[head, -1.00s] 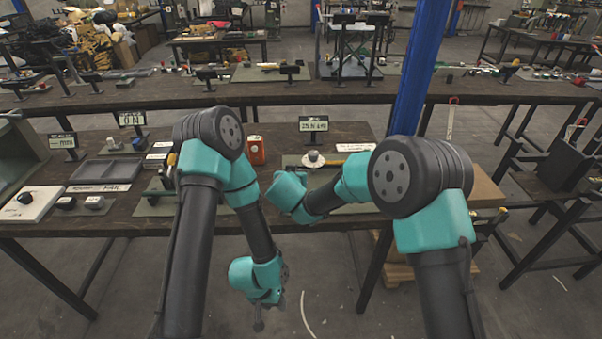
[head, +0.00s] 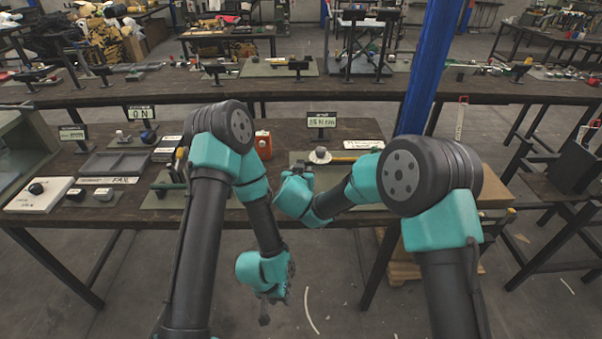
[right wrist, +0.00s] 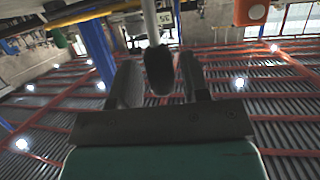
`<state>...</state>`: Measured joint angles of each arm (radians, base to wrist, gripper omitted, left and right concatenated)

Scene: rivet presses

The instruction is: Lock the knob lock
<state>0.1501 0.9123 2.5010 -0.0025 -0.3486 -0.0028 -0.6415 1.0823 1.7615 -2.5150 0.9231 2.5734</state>
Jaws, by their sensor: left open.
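In the right wrist view, a black knob (right wrist: 159,70) on a pale rod lies between the two fingers of my right gripper (right wrist: 160,85). A gap shows on the right side of the knob; contact on the left cannot be told. In the head view, my right gripper (head: 299,171) is over the workbench, beside a round pale piece (head: 320,156) on a green plate; its body hides what is at its fingers. My left gripper (head: 267,309) hangs open and empty in front of the bench, pointing down. Which fixture is the knob lock cannot be told for sure.
A white board with a black knob (head: 37,188) lies at the bench's left. A grey tray (head: 115,163), an orange box (head: 263,145) and a sign (head: 321,120) stand on the bench (head: 235,216). A blue post (head: 432,70) rises at the right.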

